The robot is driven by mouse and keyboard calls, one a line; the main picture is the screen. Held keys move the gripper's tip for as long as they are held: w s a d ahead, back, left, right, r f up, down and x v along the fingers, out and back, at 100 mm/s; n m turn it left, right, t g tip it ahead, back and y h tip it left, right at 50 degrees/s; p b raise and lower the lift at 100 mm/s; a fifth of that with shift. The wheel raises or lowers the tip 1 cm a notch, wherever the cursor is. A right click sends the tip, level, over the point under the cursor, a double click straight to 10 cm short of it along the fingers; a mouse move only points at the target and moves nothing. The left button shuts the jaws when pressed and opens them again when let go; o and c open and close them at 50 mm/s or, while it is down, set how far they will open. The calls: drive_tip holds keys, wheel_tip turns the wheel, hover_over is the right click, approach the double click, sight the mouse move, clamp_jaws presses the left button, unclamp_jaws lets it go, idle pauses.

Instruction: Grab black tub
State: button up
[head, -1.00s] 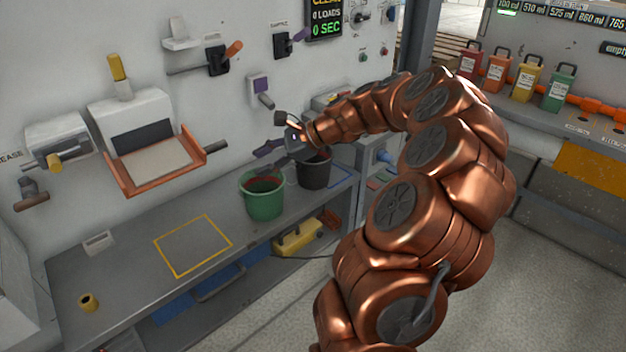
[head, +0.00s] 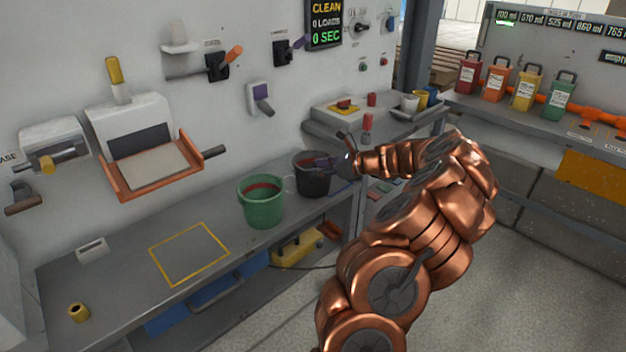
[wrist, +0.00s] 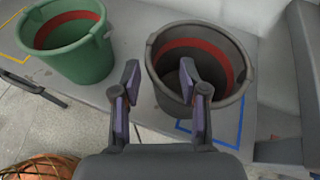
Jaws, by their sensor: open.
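The black tub (head: 311,181) stands upright at the right end of the grey bench. It has a red band inside its rim. In the wrist view the black tub (wrist: 232,107) is just ahead and right of centre. I cannot tell whether either finger touches the tub. In the head view my gripper (head: 322,165) is at the tub's upper right side and hides part of the rim.
A green tub (head: 262,208) stands close on the left of the black tub. A yellow square outline (head: 189,253) marks bare bench further left. A blue outline (wrist: 237,127) lies under the black tub. A grey post or panel (wrist: 305,65) rises at the right.

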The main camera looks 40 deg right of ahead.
sight(298, 171)
drive_tip(key=shift+x, duration=2.8)
drive_tip(key=shift+s+a+f, duration=0.1)
drive_tip(key=shift+s, duration=0.05)
drive_tip(key=shift+c, duration=0.4)
clamp_jaws()
